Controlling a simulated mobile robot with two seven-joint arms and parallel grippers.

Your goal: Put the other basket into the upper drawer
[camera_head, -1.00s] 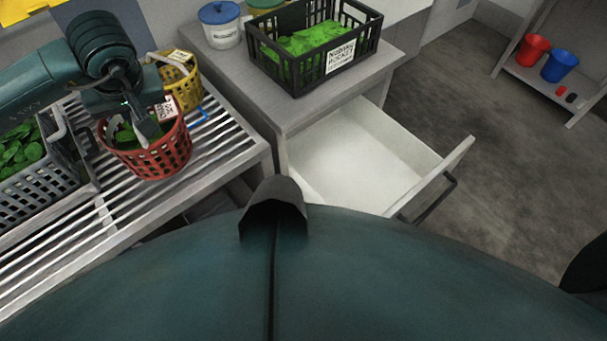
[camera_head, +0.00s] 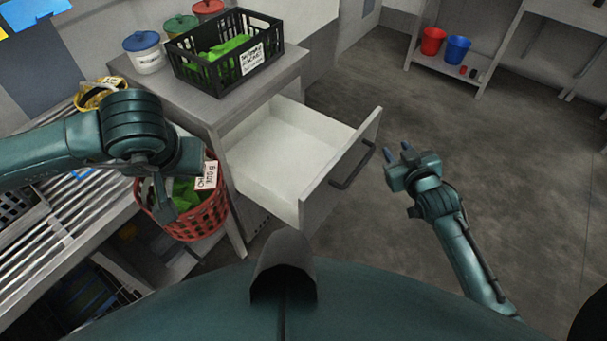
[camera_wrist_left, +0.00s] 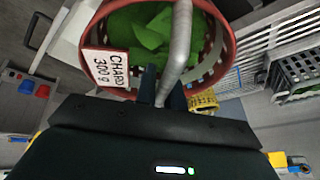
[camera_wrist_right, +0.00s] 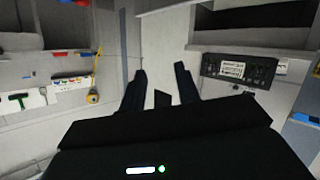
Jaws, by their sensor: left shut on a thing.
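A red basket (camera_head: 206,222) with green leaves and a white tag hangs in front of the cabinet, left of the open drawer (camera_head: 268,160). In the left wrist view the basket (camera_wrist_left: 222,62) carries a tag reading "CHARD 300 g". My left gripper (camera_head: 168,198) is shut on its grey handle, between the fingers in the left wrist view (camera_wrist_left: 163,88). The drawer, at the top of the cabinet, is pulled out and its visible inside is empty. My right gripper (camera_head: 398,160) is open and empty, right of the drawer's dark handle (camera_head: 353,166); its fingers also stand apart in its wrist view (camera_wrist_right: 160,85).
A black crate (camera_head: 211,73) with greens and lidded tubs (camera_head: 143,60) stand on the cabinet top. A slatted rack (camera_head: 60,205) with a yellow basket (camera_head: 88,99) is at left. A red bucket (camera_head: 432,42) and blue bucket (camera_head: 457,50) stand far right. The floor right of the drawer is clear.

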